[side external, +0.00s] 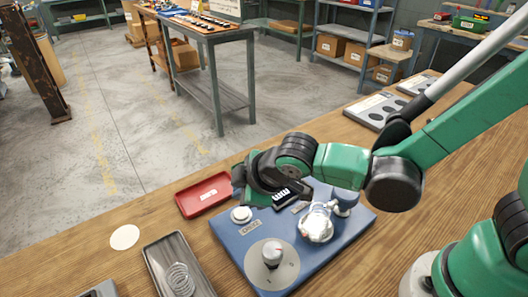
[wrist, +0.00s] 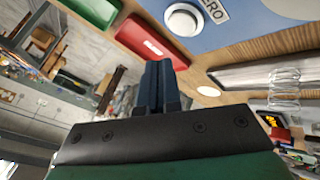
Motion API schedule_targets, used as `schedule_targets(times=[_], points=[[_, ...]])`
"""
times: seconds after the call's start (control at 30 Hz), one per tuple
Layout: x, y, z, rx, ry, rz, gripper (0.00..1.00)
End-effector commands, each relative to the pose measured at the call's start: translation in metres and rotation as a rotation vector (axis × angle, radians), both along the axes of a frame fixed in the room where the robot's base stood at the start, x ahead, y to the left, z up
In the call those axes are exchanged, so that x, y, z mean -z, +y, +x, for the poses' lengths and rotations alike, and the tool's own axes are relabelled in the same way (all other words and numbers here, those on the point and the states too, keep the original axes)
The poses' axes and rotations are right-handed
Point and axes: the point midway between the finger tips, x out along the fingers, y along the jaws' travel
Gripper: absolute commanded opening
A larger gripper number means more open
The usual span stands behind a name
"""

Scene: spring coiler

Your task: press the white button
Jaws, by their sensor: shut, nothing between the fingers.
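The white button (side external: 241,214) sits on the left corner of the blue coiler panel (side external: 229,244), beside a label reading ZERO. In the wrist view the white button (wrist: 183,19) is at the top, ahead of and slightly right of the fingertips. My gripper (wrist: 160,66) is shut and empty. In the side view my gripper (side external: 241,181) hangs over the panel's back-left edge, close to the button and apart from it in the wrist view. It covers part of the panel and the small black display (side external: 284,196).
A red tray (side external: 204,194) lies behind the panel's left side. A grey tray with a spring (side external: 180,279) is at the front left. A dial (side external: 272,262) and a shiny metal part (side external: 317,223) stand on the panel. A white disc (side external: 124,237) lies on the open wood at left.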

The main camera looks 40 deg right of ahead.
Motion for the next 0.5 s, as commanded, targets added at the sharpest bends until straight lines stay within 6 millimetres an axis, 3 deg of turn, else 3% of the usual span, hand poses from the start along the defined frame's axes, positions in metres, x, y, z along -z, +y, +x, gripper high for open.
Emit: schedule_targets(times=[0.2, 0.5], points=[[0.019, 0.0, 0.0, 0.0, 0.0, 0.0, 0.0], [0.024, 0.0, 0.0, 0.0, 0.0, 0.0, 0.0]])
